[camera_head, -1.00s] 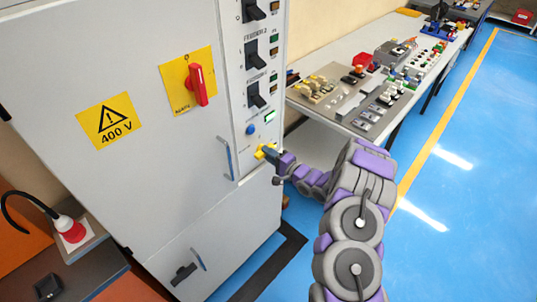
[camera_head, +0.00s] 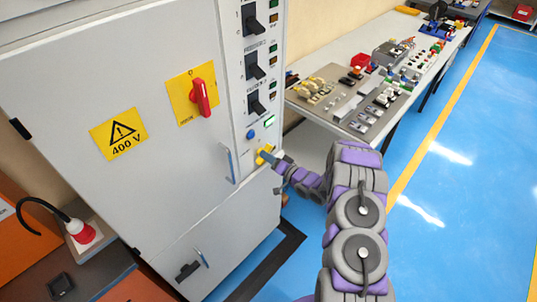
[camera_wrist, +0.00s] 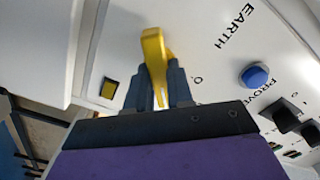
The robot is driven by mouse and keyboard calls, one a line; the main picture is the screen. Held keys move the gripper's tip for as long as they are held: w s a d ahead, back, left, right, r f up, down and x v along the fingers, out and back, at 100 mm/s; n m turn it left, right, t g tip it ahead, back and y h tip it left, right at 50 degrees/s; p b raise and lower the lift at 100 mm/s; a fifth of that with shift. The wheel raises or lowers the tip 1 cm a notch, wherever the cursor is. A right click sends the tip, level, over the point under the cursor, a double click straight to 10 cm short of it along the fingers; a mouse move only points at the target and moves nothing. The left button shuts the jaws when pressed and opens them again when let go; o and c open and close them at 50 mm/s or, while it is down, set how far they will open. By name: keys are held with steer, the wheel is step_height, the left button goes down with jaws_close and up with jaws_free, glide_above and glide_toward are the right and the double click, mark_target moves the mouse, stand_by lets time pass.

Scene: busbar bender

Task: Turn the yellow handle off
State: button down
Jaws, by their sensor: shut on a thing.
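The yellow handle (camera_wrist: 155,50) sticks out from the white cabinet panel below the word EARTH in the wrist view. My gripper (camera_wrist: 160,88) has one dark finger on each side of the handle and is shut on it. In the head view the yellow handle (camera_head: 263,154) sits low on the cabinet's right-hand strip, with my gripper (camera_head: 270,158) at it. An "O" mark shows on the panel to the right of the handle in the wrist view. The handle's base is partly hidden by the fingers.
A blue button (camera_wrist: 257,75) and a yellow square indicator (camera_wrist: 109,88) flank the handle. Black switches (camera_head: 256,103) are above it, and a red rotary switch (camera_head: 201,97) is on the door. A workbench (camera_head: 300,100) stands at right; blue floor is clear.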

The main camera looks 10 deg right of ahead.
steer(key=shift+f+n, duration=0.2)
steer(key=shift+n, duration=4.8)
steer(key=c, duration=1.4)
jaws_free()
steer(key=shift+c, duration=0.2)
steer(key=o, duration=0.3)
steer(key=shift+w+f, duration=0.15)
steer(key=shift+o, duration=0.7)
steer(key=shift+r, duration=0.2)
